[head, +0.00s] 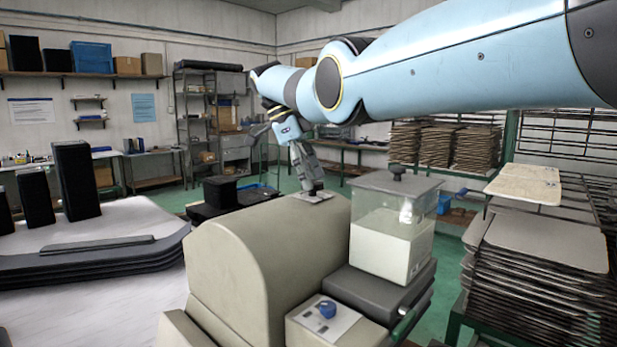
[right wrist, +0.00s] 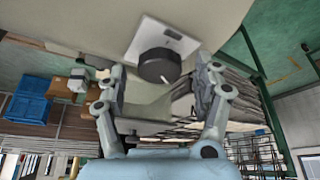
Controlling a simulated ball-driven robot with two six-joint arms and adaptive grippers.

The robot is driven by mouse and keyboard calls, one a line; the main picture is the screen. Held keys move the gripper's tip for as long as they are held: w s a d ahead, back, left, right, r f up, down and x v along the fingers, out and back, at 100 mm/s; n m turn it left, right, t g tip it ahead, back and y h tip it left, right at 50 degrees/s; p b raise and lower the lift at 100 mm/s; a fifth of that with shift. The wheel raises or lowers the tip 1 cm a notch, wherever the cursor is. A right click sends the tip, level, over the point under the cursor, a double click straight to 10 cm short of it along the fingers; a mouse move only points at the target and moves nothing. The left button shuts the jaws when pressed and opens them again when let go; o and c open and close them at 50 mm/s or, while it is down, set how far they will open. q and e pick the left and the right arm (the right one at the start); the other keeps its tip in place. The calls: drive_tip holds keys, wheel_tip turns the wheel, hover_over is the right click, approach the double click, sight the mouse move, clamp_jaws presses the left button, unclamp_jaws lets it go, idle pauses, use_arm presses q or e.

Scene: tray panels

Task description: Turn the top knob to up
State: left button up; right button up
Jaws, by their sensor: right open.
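The top knob (right wrist: 158,66) is a round dark knob with a white pointer mark, on a white plate (right wrist: 170,36) set on the beige machine. In the head view the plate (head: 317,198) lies on top of the machine (head: 245,255), and my gripper largely hides the knob. My right gripper (head: 309,182) reaches down over the plate. In the right wrist view its two fingers (right wrist: 160,80) are spread apart, one on each side of the knob, with visible gaps and nothing held. My left gripper is not in view.
A blue knob (head: 327,309) sits on a lower panel at the machine's front. A clear container (head: 392,236) with a dark top knob stands right of the plate. Stacked trays (head: 540,265) stand at the right. Black stacked panels (head: 90,260) lie on the left table.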

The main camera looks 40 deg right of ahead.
wheel_tip(320, 180, up, 10)
drive_tip(key=shift+f, duration=0.2)
idle(0.3)
